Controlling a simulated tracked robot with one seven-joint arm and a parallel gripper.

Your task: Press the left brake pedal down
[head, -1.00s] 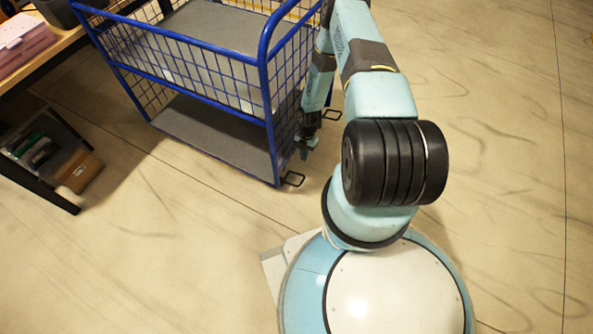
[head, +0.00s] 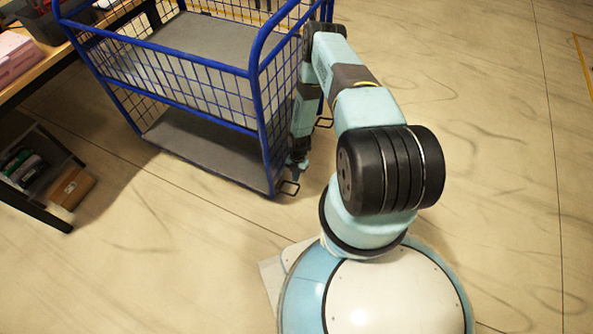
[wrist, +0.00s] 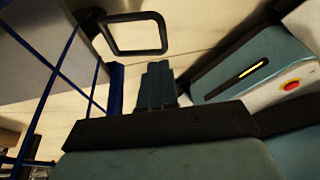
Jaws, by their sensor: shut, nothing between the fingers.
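A blue wire-sided cart (head: 190,62) stands at the upper left of the head view. Two black loop-shaped brake pedals stick out from its base: a near pedal (head: 289,194) by the front corner and a far pedal (head: 325,126) farther back, partly behind my arm. My gripper (head: 297,170) points down, shut and empty, beside the corner post, just above the near pedal. In the wrist view my shut fingers (wrist: 158,70) show below one pedal loop (wrist: 138,52) in the picture. I cannot tell whether they touch it.
The cart's corner post (wrist: 115,88) is close beside my fingers. A wooden table (head: 50,62) with a pink box (head: 14,56) stands at the left, with a cardboard box (head: 70,188) beneath it. The floor to the right is clear.

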